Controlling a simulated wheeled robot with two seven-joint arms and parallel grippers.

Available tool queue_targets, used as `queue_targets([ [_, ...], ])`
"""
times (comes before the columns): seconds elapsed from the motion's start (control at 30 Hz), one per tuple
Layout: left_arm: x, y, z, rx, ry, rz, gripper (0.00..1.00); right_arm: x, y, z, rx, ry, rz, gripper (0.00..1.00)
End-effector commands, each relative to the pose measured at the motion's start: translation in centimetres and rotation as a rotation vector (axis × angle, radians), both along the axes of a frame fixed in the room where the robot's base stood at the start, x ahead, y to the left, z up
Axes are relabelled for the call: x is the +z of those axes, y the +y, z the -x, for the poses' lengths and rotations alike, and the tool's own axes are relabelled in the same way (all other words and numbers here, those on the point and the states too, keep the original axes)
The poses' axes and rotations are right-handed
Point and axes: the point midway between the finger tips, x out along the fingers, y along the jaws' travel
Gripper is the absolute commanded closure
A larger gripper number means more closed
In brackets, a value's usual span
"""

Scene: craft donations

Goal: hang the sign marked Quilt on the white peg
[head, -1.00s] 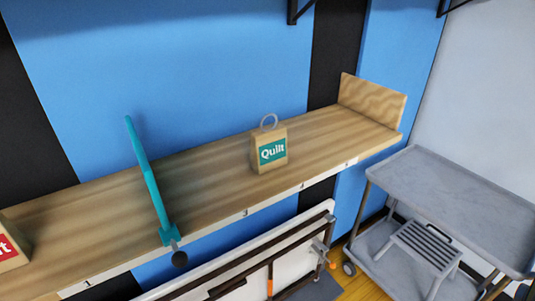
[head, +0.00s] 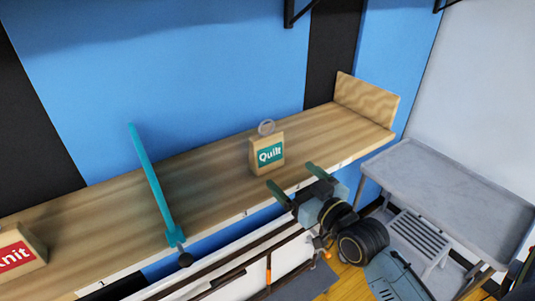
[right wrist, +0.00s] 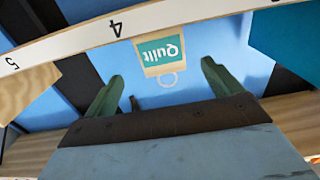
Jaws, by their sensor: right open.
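The Quilt sign (head: 267,153) is a small wooden block with a teal label and a grey ring on top. It stands upright on the wooden shelf (head: 215,178). In the right wrist view the sign (right wrist: 161,50) appears upside down, ahead of and between the open fingers. My right gripper (head: 295,178) is open and empty at the shelf's front edge, a little in front and to the right of the sign, not touching it. It also shows in the right wrist view (right wrist: 158,85). The white peg is not visible. My left gripper is not in view.
A teal divider (head: 153,185) crosses the shelf left of the sign. A red-labelled block (head: 18,252) stands at far left. A wooden end board (head: 365,101) closes the shelf's right end. A grey cart (head: 440,180) stands at right. The shelf right of the sign is clear.

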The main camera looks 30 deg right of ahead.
Motion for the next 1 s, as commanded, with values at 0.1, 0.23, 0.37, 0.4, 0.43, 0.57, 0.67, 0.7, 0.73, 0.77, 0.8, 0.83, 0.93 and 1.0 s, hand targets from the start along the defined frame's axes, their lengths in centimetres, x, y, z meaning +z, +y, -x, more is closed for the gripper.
queue_targets([
  [0.1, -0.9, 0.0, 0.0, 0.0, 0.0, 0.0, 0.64, -0.1, 0.2, -2.6, -0.001, -0.005, 0.0, 0.09],
  [0.23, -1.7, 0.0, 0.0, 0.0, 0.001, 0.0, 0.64, -0.2, 0.4, -5.2, 0.0, -0.005, -0.002, 0.09],
  [0.37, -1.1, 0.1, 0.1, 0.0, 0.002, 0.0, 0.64, 0.2, 0.6, -7.6, 0.0, -0.001, 0.001, 0.09],
  [0.4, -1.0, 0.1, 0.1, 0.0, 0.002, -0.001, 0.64, 0.1, 0.6, -8.2, 0.0, -0.001, 0.001, 0.09],
  [0.43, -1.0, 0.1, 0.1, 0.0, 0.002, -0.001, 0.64, 0.1, 0.7, -8.7, 0.0, -0.001, 0.001, 0.09],
  [0.57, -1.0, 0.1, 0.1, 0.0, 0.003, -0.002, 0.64, 0.0, 0.8, -10.3, 0.0, 0.001, 0.0, 0.09],
  [0.67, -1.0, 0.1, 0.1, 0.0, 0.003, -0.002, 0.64, 0.0, 0.9, -11.0, 0.0, 0.001, 0.0, 0.09],
  [0.7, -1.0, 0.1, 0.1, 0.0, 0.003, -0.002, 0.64, -0.1, 0.9, -11.2, 0.0, 0.002, 0.0, 0.09],
  [0.73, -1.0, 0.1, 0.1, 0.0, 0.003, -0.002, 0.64, -0.1, 0.9, -11.3, 0.0, 0.002, 0.0, 0.09],
  [0.77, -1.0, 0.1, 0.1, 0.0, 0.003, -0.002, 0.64, -0.1, 0.9, -11.3, 0.0, 0.002, 0.0, 0.09],
  [0.8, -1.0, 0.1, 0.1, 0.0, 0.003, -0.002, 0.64, 0.0, 0.9, -11.4, 0.0, 0.001, 0.0, 0.09],
  [0.83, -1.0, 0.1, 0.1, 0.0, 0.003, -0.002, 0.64, 0.0, 0.9, -11.4, 0.0, 0.001, 0.0, 0.09],
  [0.93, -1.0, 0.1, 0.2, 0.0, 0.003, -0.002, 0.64, 0.0, 0.9, -11.4, 0.0, 0.001, 0.0, 0.09],
  [1.0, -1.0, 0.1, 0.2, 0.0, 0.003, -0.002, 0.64, -0.1, 0.9, -11.4, 0.0, 0.001, 0.0, 0.09],
])
